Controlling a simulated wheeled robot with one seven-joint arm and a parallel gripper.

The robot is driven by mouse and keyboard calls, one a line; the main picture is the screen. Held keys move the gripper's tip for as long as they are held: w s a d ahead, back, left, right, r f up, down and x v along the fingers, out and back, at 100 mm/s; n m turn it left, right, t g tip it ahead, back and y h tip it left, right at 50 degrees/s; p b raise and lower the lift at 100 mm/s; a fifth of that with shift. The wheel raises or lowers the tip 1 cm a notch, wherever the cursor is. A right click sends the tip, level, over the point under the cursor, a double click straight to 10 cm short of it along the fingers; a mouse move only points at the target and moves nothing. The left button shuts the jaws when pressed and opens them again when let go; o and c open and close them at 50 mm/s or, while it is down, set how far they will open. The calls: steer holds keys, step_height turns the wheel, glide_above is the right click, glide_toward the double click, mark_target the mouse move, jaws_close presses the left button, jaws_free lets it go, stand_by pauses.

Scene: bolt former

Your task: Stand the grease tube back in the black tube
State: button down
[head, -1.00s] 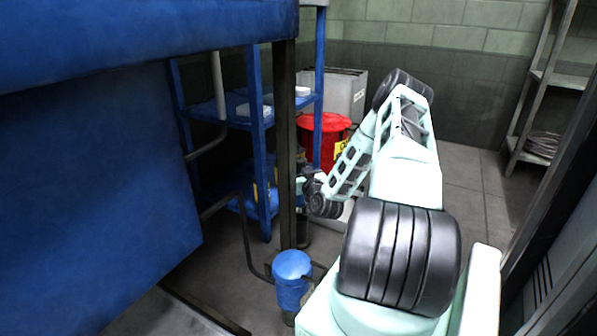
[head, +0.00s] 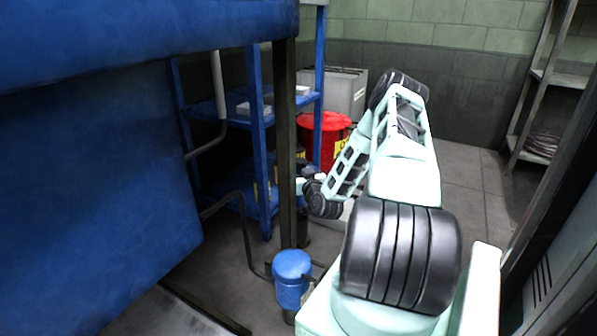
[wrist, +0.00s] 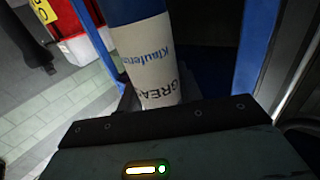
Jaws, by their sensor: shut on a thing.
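The grease tube (wrist: 147,60) shows in the wrist view, with a white printed body and a blue section toward the top of the picture. My gripper (wrist: 155,104) is shut on it; the fingertips are largely hidden by the tube and the dark gripper edge. In the head view my gripper's end is mostly hidden behind the dark post and my wrist, so the tube's tilt is unclear. A dark upright cylinder (head: 304,232) stands low behind the post, below my wrist; I cannot tell whether it is the black tube.
A blue shelf rack (head: 262,150) and a dark post (head: 287,140) stand close to my wrist. A red bin (head: 325,135) is behind. A blue-capped canister (head: 292,275) stands on the floor in front. Open floor lies to the right.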

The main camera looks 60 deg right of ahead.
mark_target(299, 198)
steer(key=shift+f+b, duration=0.3)
steer(key=shift+f, duration=0.3)
steer(key=shift+f+b, duration=0.6)
steer(key=shift+f, duration=1.15)
stand_by(0.6)
steer(key=shift+f+b, duration=0.85)
steer(key=shift+f, duration=0.2)
steer(key=shift+f+b, duration=0.4)
steer(key=shift+f, duration=0.3)
steer(key=shift+f+b, duration=0.6)
steer(key=shift+f, duration=0.85)
steer(key=c, duration=0.9)
jaws_free()
